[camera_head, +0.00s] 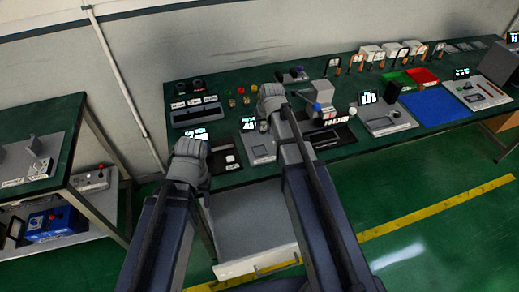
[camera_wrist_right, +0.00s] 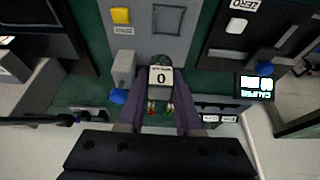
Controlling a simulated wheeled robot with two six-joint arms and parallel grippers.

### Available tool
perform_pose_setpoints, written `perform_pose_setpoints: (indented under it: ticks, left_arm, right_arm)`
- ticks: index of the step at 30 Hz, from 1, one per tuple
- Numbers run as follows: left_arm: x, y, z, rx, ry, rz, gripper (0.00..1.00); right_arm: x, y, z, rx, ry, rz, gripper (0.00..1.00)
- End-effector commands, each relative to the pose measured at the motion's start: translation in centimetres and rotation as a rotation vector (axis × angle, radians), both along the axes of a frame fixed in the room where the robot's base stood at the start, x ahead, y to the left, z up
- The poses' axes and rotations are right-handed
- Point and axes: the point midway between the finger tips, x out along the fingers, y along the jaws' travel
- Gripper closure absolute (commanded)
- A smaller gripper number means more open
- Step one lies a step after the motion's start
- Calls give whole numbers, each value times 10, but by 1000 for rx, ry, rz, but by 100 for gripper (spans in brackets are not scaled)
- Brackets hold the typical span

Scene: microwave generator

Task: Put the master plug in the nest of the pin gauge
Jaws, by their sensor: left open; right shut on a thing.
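My right gripper (camera_head: 270,100) is above the back of the bench. In the right wrist view its two fingers (camera_wrist_right: 160,92) are closed around a small dark piece with a white tag reading 0 (camera_wrist_right: 160,79), which looks like the master plug. The grey plate (camera_wrist_right: 185,40) with a yellow button and dark window, perhaps the pin gauge, lies beside it; in the head view this plate (camera_head: 260,158) is in front of the gripper. I cannot make out the nest. My left gripper (camera_head: 188,165) is open and empty at the bench's front left; its fingers are hard to see.
A black panel (camera_head: 223,158) lies left of the grey plate. A grey block machine (camera_head: 325,92) stands to the right. An open drawer (camera_head: 250,220) juts out below the bench's front edge. Green and red trays and a blue mat (camera_head: 435,107) lie further right.

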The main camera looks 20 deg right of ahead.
Motion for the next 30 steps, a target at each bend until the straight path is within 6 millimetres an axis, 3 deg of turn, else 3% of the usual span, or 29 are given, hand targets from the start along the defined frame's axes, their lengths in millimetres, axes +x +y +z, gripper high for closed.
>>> perform_pose_setpoints:
  ticks: [3, 8, 21, 30]
  left_arm:
    - [0, 0, 2, 0, 0, 0, 55]
    - [0, 0, -2, 0, 0, 0, 55]
    - [0, 0, -60, 0, 0, 1, 55]
    - [0, 0, -65, 0, 0, 1, 55]
  right_arm:
    - [3, 11, 1, 0, 0, 15, 100]
    - [3, 11, -2, 0, 0, 15, 100]
    - [3, 10, -60, 0, -1, 15, 100]
    - [2, 10, -65, 0, 0, 15, 100]
